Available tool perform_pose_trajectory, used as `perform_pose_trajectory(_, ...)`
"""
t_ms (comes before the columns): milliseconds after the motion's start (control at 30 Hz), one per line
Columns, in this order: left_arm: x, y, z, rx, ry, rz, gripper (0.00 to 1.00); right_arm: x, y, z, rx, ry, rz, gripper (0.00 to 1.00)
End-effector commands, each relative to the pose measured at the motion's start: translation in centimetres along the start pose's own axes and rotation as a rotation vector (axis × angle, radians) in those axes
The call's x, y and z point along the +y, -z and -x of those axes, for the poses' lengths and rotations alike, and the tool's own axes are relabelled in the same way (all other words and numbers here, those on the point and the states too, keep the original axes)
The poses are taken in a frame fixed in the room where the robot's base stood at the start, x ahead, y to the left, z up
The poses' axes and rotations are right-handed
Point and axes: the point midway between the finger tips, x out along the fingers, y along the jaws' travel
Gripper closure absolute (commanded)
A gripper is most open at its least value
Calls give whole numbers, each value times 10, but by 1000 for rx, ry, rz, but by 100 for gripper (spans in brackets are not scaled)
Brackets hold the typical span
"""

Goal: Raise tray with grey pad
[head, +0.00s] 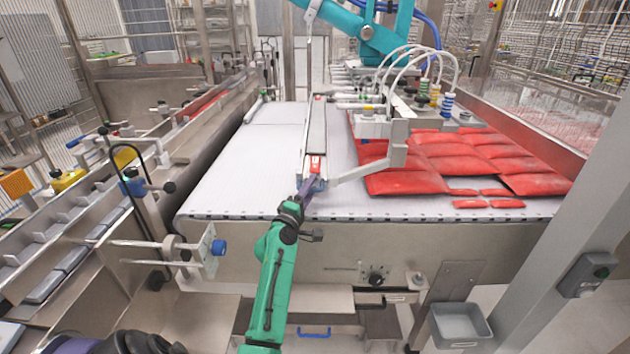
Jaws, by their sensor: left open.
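A long narrow tray with a grey pad (317,135) lies on the white conveyor belt, pointing away from me, left of the red packs. Its near end has a red and white piece (315,163). My left gripper (311,183), on the green arm, is open at this near end. I cannot tell whether its fingers touch the tray or are around it.
The belt (240,165) is clear on the left. Red packs (470,160) cover its right side. A teal picker arm (365,35) with suction hoses hangs over the back. A pale bracket (372,167) sits just right of the tray. A grey bin (460,325) is below the belt's front edge.

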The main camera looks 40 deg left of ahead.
Motion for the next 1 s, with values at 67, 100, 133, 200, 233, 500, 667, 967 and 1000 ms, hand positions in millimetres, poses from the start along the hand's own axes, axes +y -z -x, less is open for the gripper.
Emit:
perform_pose_trajectory(67,0,0,-13,-1,0,1,53,0,0,1,0,0,0,40)
perform_pose_trajectory(100,0,0,-17,-1,0,0,53,0,0,2,0,-1,0,40)
perform_pose_trajectory(133,0,0,-20,-1,0,-1,53,0,0,2,0,-1,0,40)
perform_pose_trajectory(200,-1,0,-22,-1,1,-1,53,1,0,2,0,-1,0,40)
perform_pose_trajectory(233,-1,0,-23,-1,1,-1,53,1,0,2,0,-1,0,40)
perform_pose_trajectory(500,-1,0,-22,-1,1,-1,87,2,-1,2,-2,-3,0,40)
perform_pose_trajectory(667,0,0,-22,0,-1,-1,100,2,-1,2,-2,-3,0,40)
perform_pose_trajectory(967,2,1,-23,2,-4,-2,100,2,-2,2,-3,-3,0,40)
perform_pose_trajectory(1000,2,1,-23,2,-5,-3,100,2,-2,2,-3,-3,0,40)
